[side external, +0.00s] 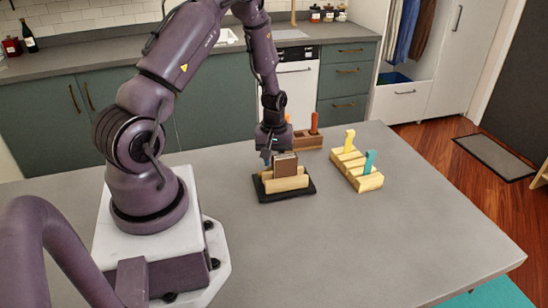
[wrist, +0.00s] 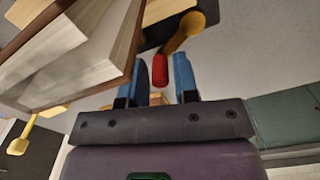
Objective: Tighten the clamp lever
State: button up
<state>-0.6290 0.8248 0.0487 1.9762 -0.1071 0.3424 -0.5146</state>
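The clamp lever (wrist: 180,33) shows in the wrist view as a brass-yellow arm with a red tip (wrist: 160,70). My gripper (wrist: 159,78) has two blue fingers, one on each side of the red tip, with narrow gaps visible; it looks open, and contact is not clear. A brown-covered book (wrist: 75,60) with pale pages fills the left of the wrist view. In the side view the book (side external: 285,165) stands between wooden blocks (side external: 287,184) on a black base (side external: 293,196). My gripper (side external: 267,157) is low at its far-left side. The lever is hidden there.
A pale wooden rack (side external: 357,170) with a yellow and a teal upright piece stands to the right. A brown box (side external: 307,139) with orange-handled items stands behind the clamp. The grey tabletop (side external: 390,235) is clear in front and right.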

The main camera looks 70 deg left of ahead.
grip_shut()
jog(key=shift+w+d+m, duration=0.1)
jog(key=shift+d+m, duration=0.2)
jog(key=shift+m, duration=0.4)
jog(key=shift+o, duration=1.6)
grip_release()
notch_tip(320, 180, up, 13)
